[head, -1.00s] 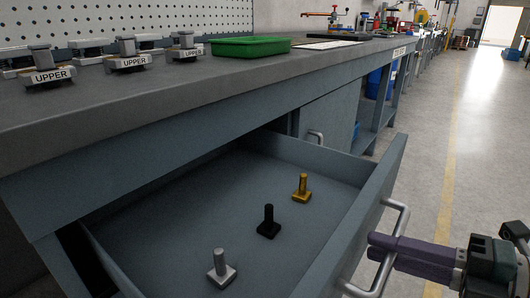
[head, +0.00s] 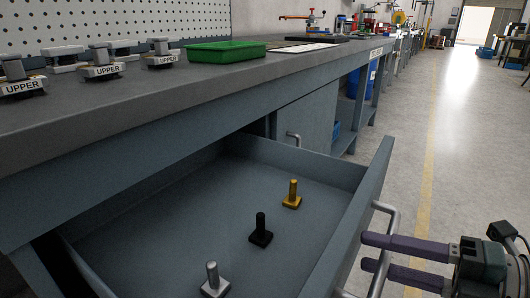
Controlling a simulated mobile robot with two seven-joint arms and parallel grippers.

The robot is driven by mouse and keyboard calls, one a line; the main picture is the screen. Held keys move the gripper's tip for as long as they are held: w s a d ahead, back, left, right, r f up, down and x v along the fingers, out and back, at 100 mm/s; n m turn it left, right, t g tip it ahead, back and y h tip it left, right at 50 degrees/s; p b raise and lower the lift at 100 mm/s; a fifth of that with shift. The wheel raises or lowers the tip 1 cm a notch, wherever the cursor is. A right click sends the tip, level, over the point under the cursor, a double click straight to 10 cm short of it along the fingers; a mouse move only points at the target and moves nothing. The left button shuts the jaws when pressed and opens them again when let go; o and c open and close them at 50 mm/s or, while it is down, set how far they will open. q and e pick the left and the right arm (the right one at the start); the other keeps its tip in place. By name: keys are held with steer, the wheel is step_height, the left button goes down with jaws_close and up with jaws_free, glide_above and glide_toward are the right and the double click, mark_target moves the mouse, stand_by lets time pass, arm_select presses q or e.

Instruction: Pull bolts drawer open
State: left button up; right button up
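The bolts drawer (head: 345,225) is pulled out from under the bench, its inside showing. Three bolts stand in it: a gold one (head: 292,196), a black one (head: 261,231) and a silver one (head: 214,281). The drawer's grey bar handle (head: 392,224) is on its front panel. My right gripper (head: 364,251) is at this handle, its two purple fingers spread apart with a visible gap. The fingers reach across the bar, and their tips are near the drawer front. I cannot tell whether they touch the handle. My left gripper is not in view.
The workbench top (head: 150,120) carries blocks labelled UPPER (head: 101,66) and a green tray (head: 225,51). A closed cabinet door (head: 305,125) with its own handle is beyond the drawer. The floor (head: 470,130) to the right is clear, with a yellow line.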

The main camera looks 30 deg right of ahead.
steer(key=p+v, duration=0.2)
steer(key=v, duration=0.8)
stand_by(0.4)
steer(key=w+a+r+m+g+h+p, duration=0.2)
steer(key=w+r+m+h+p, duration=0.15)
steer(key=r+m+p, duration=0.5)
steer(key=w+a+r+m+g+h+p, duration=0.1)
steer(key=w+a+r+m+h+p, duration=0.15)
steer(key=w+r+p, duration=0.6)
steer(key=s+a+r+m+g+p, duration=0.3)
steer(key=a+r+p, duration=0.1)
steer(key=r+p, duration=0.3)
steer(key=s+a+r+m+g+p, duration=0.2)
steer(key=s+a+r+m+p, duration=0.15)
steer(key=r+p, duration=0.45)
steer(key=s+a+r+m+g+p, duration=0.3)
steer(key=s+r+p, duration=0.1)
steer(key=r+p, duration=0.3)
step_height(320, 180, up, 35)
steer(key=p, duration=3.5)
steer(key=shift+r, duration=0.15)
